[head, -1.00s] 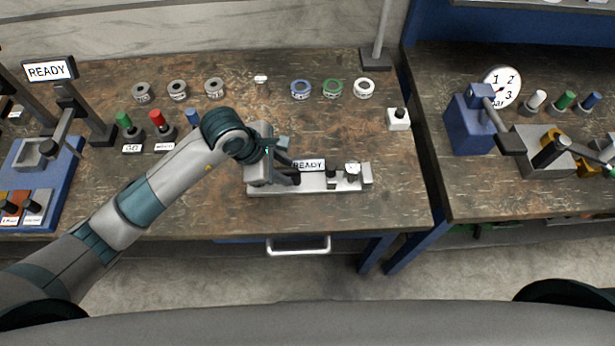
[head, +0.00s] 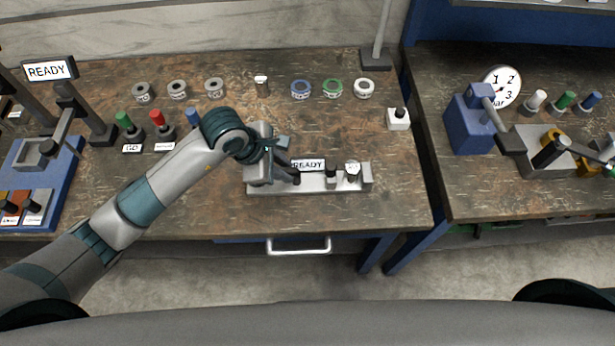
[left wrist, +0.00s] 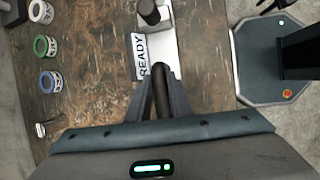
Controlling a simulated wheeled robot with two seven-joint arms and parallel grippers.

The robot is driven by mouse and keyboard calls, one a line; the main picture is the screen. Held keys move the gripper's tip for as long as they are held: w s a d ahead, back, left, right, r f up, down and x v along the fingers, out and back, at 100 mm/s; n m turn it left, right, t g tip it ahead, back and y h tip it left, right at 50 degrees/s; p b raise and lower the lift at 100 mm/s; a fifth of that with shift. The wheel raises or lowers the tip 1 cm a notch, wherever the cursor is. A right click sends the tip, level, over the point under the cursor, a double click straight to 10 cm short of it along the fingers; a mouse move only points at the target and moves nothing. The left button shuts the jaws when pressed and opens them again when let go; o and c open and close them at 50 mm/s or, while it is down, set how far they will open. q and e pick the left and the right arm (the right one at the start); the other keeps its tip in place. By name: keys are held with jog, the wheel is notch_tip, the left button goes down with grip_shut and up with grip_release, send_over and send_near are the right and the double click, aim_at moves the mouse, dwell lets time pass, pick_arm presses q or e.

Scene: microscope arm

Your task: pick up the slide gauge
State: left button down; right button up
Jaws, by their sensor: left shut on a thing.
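The slide gauge (head: 315,188) looks to be the long silver bar on the front middle of the brown workbench. It carries dark upright posts and a white READY sign (head: 308,165) behind it. My left gripper (head: 293,178) points down at the bar's left part, its fingers close together. In the left wrist view, the fingers (left wrist: 161,92) close around a dark upright rod-like piece (left wrist: 161,78) beside the READY sign. The silver bar (left wrist: 193,60) shows beyond them. My right gripper is out of view.
Several labelled rings or tins (head: 301,89) stand along the back of the bench (head: 400,185). Green and red knobs (head: 157,118) stand at left, near a blue fixture (head: 60,185). A white switch box (head: 398,119) is at right. Bare bench lies between the bar and the tins.

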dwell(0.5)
pick_arm(q)
jog(key=shift+w+d+r, duration=0.1)
jog(key=shift+w+r, duration=0.05)
jog(key=shift+r, duration=0.05)
jog(key=shift+r+b, duration=1.15)
jog(key=shift+r, duration=0.7)
jog(key=s+d+r+b, duration=0.4)
jog(key=d+r, duration=0.3)
jog(key=d, duration=0.3)
jog(key=shift+s+d, duration=0.2)
jog(key=shift+s, duration=0.45)
jog(key=shift+b, duration=0.3)
